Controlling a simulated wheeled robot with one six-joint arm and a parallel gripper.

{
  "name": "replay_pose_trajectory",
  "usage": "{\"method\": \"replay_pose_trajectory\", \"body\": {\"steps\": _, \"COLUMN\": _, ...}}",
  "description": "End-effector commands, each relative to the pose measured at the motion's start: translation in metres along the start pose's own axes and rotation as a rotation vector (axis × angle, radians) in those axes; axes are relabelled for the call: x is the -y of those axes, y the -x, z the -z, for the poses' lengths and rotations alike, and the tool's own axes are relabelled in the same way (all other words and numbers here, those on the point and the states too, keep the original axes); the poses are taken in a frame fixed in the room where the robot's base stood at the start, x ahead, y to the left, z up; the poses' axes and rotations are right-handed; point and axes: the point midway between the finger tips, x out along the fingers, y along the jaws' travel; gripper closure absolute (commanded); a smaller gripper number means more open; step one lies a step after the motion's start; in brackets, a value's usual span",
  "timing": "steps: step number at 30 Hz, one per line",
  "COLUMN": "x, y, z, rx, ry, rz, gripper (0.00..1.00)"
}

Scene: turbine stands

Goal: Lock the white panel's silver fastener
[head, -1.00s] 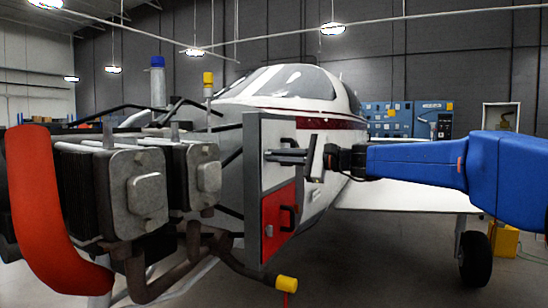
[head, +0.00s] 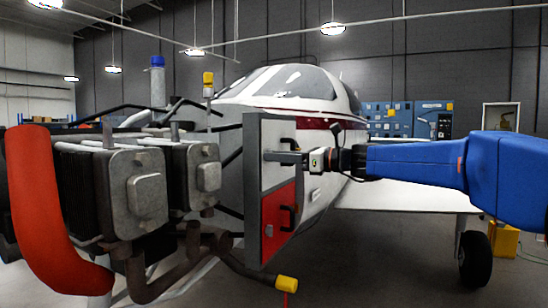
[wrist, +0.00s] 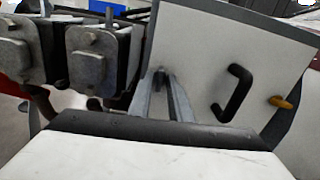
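The white panel (head: 276,135) is the upper door of an upright grey frame; it fills the middle of the wrist view (wrist: 205,55), with a black handle (wrist: 235,92). My gripper (head: 268,156) reaches in from the right and its tips meet the panel near its left edge. In the wrist view the two grey fingers (wrist: 161,77) lie close together around the small silver fastener (wrist: 160,71), which is mostly hidden between them. They look shut on it. The fastener's slot or angle cannot be made out.
A red panel (head: 278,222) with a black handle sits just below. A yellow knob (wrist: 282,102) shows right of the handle. Engine blocks (head: 145,190) and a red curved pipe (head: 45,210) stand left. A yellow-capped pipe (head: 287,283) juts out below.

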Motion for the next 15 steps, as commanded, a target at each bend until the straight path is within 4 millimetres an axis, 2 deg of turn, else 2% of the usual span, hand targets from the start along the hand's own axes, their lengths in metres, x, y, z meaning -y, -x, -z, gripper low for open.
{"method": "replay_pose_trajectory", "body": {"steps": 7, "x": -0.0001, "y": 0.0000, "z": -0.0003, "rx": 0.000, "ry": 0.002, "rz": 0.000, "gripper": 0.71}}
{"method": "replay_pose_trajectory", "body": {"steps": 9, "x": -0.0001, "y": -0.0001, "z": -0.0003, "rx": 0.001, "ry": 0.002, "rz": 0.000, "gripper": 0.64}}
{"method": "replay_pose_trajectory", "body": {"steps": 15, "x": -0.0001, "y": -0.0001, "z": -0.0004, "rx": 0.001, "ry": 0.002, "rz": 0.000, "gripper": 0.64}}
